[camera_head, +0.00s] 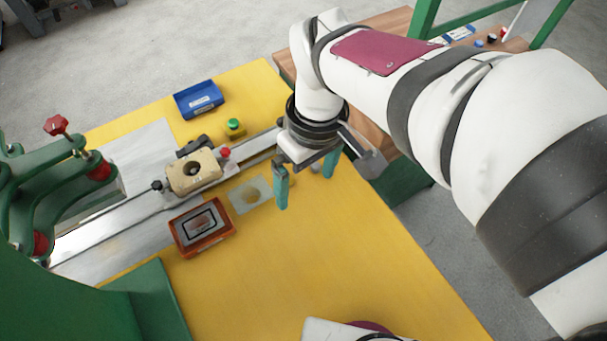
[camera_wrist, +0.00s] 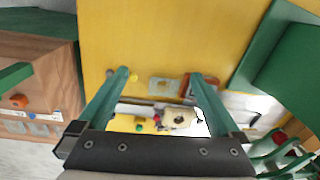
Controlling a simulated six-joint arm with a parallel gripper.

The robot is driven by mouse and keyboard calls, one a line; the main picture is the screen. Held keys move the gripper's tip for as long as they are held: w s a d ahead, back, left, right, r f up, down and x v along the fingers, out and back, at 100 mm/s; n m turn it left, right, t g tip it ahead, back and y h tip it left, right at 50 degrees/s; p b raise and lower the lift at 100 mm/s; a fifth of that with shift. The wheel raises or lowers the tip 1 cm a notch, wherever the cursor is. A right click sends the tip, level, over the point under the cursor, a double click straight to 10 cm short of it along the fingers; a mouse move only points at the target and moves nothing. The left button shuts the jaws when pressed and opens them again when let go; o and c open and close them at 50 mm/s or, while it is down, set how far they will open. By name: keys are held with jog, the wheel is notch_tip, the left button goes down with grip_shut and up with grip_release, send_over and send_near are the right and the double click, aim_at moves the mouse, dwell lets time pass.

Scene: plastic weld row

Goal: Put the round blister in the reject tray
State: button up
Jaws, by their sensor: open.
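The round blister (camera_head: 250,195) looks like a clear sheet with a round dome, lying flat on the yellow table left of my gripper. It also shows in the wrist view (camera_wrist: 163,86), between and beyond the fingers. An orange-red tray (camera_head: 233,229) stands just left of the blister, with a grey, dark-outlined piece inside. A blue tray (camera_head: 198,98) with a white label stands at the back. I cannot read which is marked reject. My gripper (camera_head: 305,190) is open and empty above the table, right of the blister; its fingers also show in the wrist view (camera_wrist: 161,75).
A metal rail with a beige holed fixture (camera_head: 194,172) runs behind the blister and orange tray. A green button box (camera_head: 235,129) stands near the rail. A green press (camera_head: 70,190) with red knobs fills the left.

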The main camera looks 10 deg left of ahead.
jog(key=s+d+f+m+y, duration=0.1)
jog(key=s+d+m, duration=0.9)
jog(key=m, duration=0.6)
jog(key=d, duration=0.2)
jog(key=shift+s+d+f, duration=0.25)
jog(key=shift+s+d, duration=0.05)
jog(key=shift+s, duration=0.05)
